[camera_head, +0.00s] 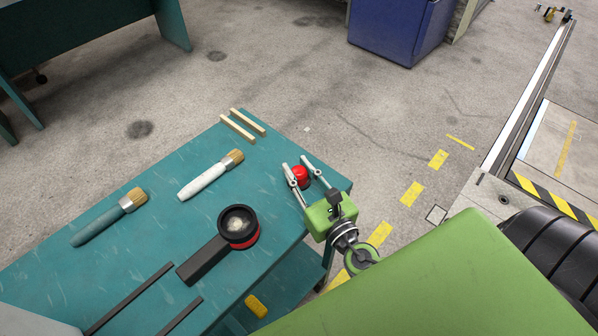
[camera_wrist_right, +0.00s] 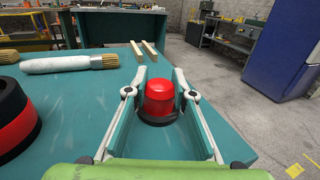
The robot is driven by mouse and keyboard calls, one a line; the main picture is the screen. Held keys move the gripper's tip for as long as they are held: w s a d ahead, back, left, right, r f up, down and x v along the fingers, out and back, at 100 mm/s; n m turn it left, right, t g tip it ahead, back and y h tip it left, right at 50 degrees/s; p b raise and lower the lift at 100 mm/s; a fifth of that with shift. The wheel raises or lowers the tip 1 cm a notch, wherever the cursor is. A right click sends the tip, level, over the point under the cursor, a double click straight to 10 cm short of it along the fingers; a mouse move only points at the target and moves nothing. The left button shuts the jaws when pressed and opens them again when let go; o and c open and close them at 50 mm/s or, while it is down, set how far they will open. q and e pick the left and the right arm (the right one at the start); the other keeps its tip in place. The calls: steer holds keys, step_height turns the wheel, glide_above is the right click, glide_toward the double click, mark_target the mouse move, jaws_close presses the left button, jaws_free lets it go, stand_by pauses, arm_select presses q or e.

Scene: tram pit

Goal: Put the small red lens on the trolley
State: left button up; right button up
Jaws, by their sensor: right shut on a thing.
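The small red lens (camera_head: 300,175) is a red dome near the far right corner of a teal top (camera_head: 170,235). In the right wrist view the lens (camera_wrist_right: 160,98) stands upright on a dark round base, between the fingers. My right gripper (camera_head: 297,166), with a green body, reaches over the top's right edge and is shut on the lens. I cannot tell whether the lens touches the top or is just above it. The teal furniture has a lower shelf; its wheels are not visible, so I cannot tell whether it is the trolley. My left gripper is not in view.
On the teal top lie a black-and-red magnifier (camera_head: 238,226), a white-handled brush (camera_head: 211,175), a teal-handled brush (camera_head: 110,217) and two wooden sticks (camera_head: 237,128). A yellow item (camera_head: 256,306) lies below. A blue cabinet (camera_head: 400,30) stands behind, with free floor between.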

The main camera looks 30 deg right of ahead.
steer(key=shift+f, duration=0.2)
steer(key=o, duration=1.1)
steer(key=shift+r, duration=0.2)
steer(key=shift+s+f, duration=0.1)
steer(key=shift+s, duration=0.2)
steer(key=s+b, duration=0.3)
steer(key=s, duration=0.6)
steer(key=shift+s+f, duration=0.1)
steer(key=shift+s, duration=0.3)
steer(key=shift+s+r+b, duration=0.2)
steer(key=shift+s+b, duration=0.25)
steer(key=shift+s, duration=0.45)
